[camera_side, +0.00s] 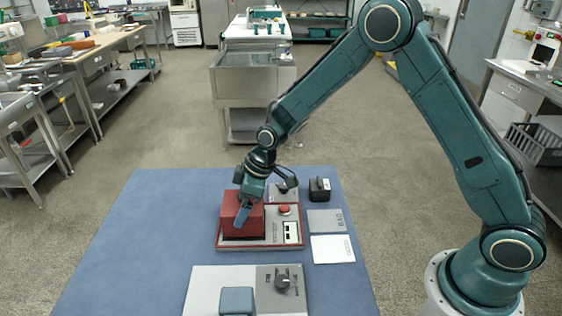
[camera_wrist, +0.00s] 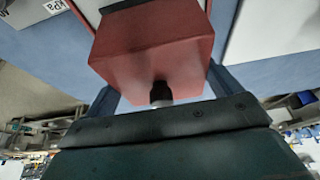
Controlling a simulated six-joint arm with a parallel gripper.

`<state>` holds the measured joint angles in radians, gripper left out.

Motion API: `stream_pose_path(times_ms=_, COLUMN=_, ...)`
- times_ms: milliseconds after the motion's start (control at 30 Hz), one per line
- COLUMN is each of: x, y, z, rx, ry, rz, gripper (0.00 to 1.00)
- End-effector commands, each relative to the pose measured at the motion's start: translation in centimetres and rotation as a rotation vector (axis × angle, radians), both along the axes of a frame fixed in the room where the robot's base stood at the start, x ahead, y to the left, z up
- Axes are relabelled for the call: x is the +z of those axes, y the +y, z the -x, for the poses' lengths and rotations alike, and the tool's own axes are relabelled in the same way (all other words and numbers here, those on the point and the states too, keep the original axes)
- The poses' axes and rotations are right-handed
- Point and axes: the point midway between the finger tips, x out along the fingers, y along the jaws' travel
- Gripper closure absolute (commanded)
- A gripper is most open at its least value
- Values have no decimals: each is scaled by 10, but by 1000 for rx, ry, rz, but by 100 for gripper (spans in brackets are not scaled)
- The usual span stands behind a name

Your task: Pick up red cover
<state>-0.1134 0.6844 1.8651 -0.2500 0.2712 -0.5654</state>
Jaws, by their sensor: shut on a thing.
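The red cover (camera_side: 251,222) is a box-like piece at the left of a red-edged grey panel (camera_side: 262,241) with a red button (camera_side: 285,210). My gripper (camera_side: 241,213) reaches down over it from above, with one blue finger against its near side. In the wrist view the red cover (camera_wrist: 140,50) fills the space between the two fingers of my gripper (camera_wrist: 163,88). A small black knob shows on the cover's face. My gripper is shut on the red cover. I cannot tell whether the cover's underside touches the panel.
A grey panel with a black knob (camera_side: 282,280) and a blue-grey block (camera_side: 236,300) is in front. Behind right are a black block (camera_side: 319,189) and another small panel (camera_side: 284,193). Grey and white plates (camera_side: 332,249) lie right. The blue mat's left side (camera_side: 150,230) is clear.

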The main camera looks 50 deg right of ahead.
Motion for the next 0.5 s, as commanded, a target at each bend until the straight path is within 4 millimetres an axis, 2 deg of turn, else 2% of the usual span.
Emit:
stream_pose_path(times_ms=267, x=37, y=0, z=-1, rx=0, ry=-7, rz=0, gripper=36)
stream_pose_path(times_ms=500, x=87, y=0, z=-1, rx=0, ry=-8, rz=0, gripper=36)
